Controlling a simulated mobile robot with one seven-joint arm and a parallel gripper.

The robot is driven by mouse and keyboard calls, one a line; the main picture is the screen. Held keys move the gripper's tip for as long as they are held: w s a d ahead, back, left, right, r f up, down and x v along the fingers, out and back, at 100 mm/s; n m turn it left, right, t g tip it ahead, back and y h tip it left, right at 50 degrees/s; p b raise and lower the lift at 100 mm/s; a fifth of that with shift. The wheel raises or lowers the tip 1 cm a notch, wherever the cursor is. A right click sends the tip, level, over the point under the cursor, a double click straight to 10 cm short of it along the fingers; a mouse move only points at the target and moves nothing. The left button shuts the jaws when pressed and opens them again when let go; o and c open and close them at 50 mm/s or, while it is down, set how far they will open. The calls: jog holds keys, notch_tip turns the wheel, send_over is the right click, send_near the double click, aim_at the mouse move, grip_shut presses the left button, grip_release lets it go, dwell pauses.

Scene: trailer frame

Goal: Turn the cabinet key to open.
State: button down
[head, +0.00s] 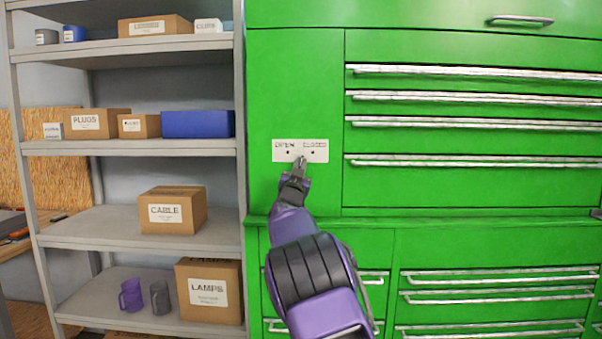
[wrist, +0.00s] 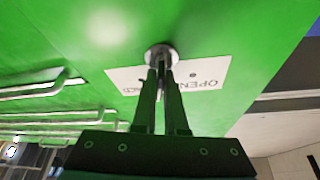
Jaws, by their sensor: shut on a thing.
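The green tool cabinet (head: 400,190) fills the right of the head view. A white label plate (head: 300,151) on its left door reads OPEN at left and CLOSED at right, with a dark dot under each word. The plate also shows upside down in the wrist view (wrist: 210,88). A round metal lock (wrist: 161,55) sits at the plate's edge in the wrist view. My gripper (head: 301,162) reaches the plate's lower edge. In the wrist view its fingers (wrist: 162,78) are shut on the key at the lock. The key itself is mostly hidden between the fingers, so its angle cannot be told.
Drawers with long metal handles (head: 470,160) are right of the plate. A grey shelf unit (head: 140,148) stands left of the cabinet, with boxes such as the CABLE box (head: 173,210) and the LAMPS box (head: 209,291). A cabinet ledge (head: 480,221) runs below the lock.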

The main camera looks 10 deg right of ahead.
jog(key=n+y+b, duration=0.2)
jog(key=n, duration=0.3)
jog(key=n+t+y+b, duration=0.1)
jog(key=n+y+b, duration=0.1)
jog(key=n+y, duration=0.1)
jog(key=shift+a+f+n, duration=0.15)
jog(key=shift+n, duration=0.75)
jog(key=n+y, duration=0.2)
jog(key=n, duration=0.1)
jog(key=shift+a+n+g, duration=0.1)
jog(key=shift+n+g, duration=0.2)
jog(key=shift+a+n+g+y, duration=0.15)
jog(key=shift+n+y, duration=0.3)
jog(key=shift+n, duration=0.5)
jog(key=shift+d+n+g+y, duration=0.15)
jog(key=shift+n+y, duration=0.3)
jog(key=shift+n, duration=0.5)
jog(key=shift+a, duration=0.1)
jog(key=c, duration=1)
grip_release()
jog(key=shift+n, duration=0.3)
jog(key=shift+o, duration=0.2)
jog(key=b+v, duration=0.2)
jog(key=v, duration=1.5)
jog(key=shift+s, duration=0.15)
